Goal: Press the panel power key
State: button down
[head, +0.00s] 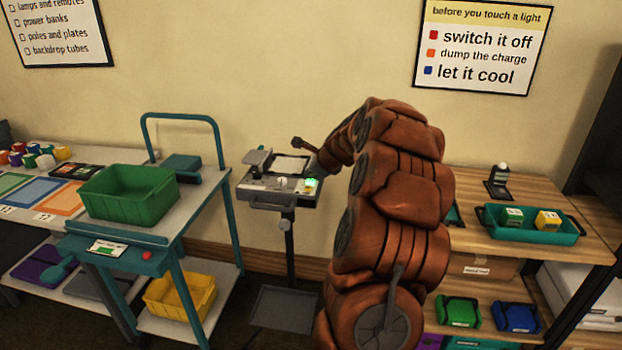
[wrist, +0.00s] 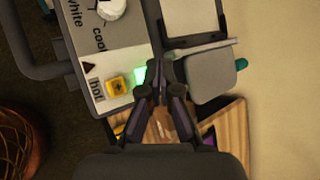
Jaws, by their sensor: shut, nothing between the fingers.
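The grey control panel (head: 262,196) stands on a post in the middle of the head view. In the wrist view its light face (wrist: 128,62) carries a white knob (wrist: 110,9), the printed words "white", "cool" and "hot", and a yellow key (wrist: 117,86) with a dark symbol. A glowing green patch (wrist: 140,76) lies beside the yellow key; it also glows in the head view (head: 312,182). I cannot tell which of the two is the power key. My gripper (wrist: 160,70) is shut and empty, its fingertips beside the green patch and partly covering it. Contact cannot be told.
A grey block (wrist: 210,78) and a framed pale plate (wrist: 190,18) sit right of the fingers. Left of the panel is a teal cart with a green crate (head: 130,192). A wooden shelf with a teal tray (head: 520,234) stands right of my arm.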

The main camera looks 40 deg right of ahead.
aim_at(311, 182)
notch_tip(311, 182, up, 6)
jog(key=p, duration=0.6)
dwell(0.4)
dwell(0.4)
